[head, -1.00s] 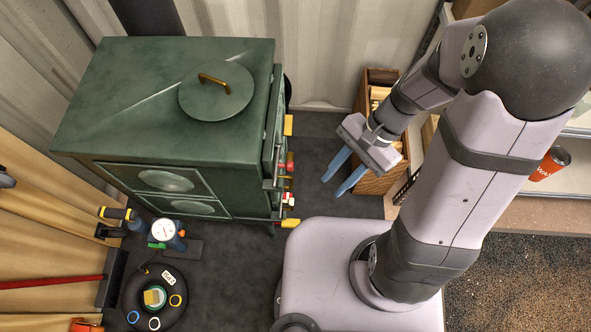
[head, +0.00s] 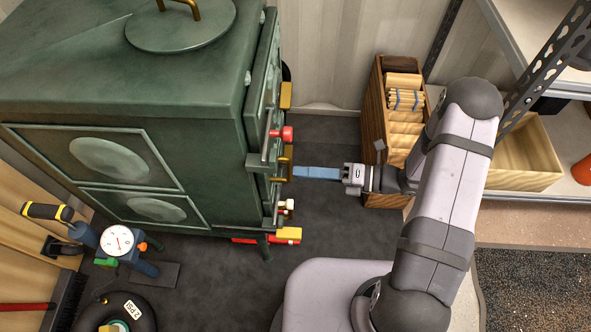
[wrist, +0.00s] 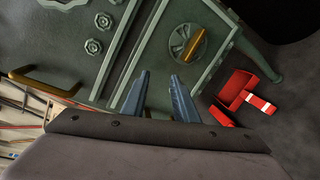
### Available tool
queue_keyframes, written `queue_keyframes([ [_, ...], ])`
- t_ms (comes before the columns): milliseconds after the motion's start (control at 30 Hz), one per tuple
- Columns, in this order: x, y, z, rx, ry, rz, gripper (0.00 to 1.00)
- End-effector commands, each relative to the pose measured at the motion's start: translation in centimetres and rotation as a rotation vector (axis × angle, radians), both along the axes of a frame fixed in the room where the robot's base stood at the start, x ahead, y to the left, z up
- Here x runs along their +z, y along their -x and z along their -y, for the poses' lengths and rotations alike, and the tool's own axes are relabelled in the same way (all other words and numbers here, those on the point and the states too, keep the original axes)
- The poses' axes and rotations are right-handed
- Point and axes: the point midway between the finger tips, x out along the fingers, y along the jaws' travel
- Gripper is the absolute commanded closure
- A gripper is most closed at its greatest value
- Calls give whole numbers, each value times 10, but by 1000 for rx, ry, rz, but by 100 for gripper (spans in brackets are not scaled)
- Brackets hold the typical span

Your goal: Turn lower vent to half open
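The green stove (head: 210,150) stands at the left in the head view, its front facing right. In the wrist view its front (wrist: 125,60) carries a round vent (wrist: 178,45) with a brass lever (wrist: 197,48) lying slantwise across it, near a stove leg. I take this as the lower vent; how far open it is I cannot tell. My gripper (head: 300,173) reaches level to the stove front, beside a brass handle (head: 285,165) in the head view. In the wrist view my gripper (wrist: 159,78) has two blue fingers apart, empty, short of the vent lever.
Two small rosettes (wrist: 99,33) and a brass handle (wrist: 40,84) are on the stove front. A red knob (head: 281,133) sticks out above my gripper. A red object (wrist: 240,92) lies by the stove leg. A wooden crate (head: 375,110) stands behind.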

Motion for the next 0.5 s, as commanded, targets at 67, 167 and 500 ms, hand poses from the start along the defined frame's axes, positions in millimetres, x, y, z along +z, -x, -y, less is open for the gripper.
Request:
queue_keyframes([
  [67, -26, -17, 11, -121, -102, -137, 73],
  [167, -36, -32, 22, -220, -201, -251, 73],
  [500, -40, -44, 31, -291, -281, -337, 73],
])
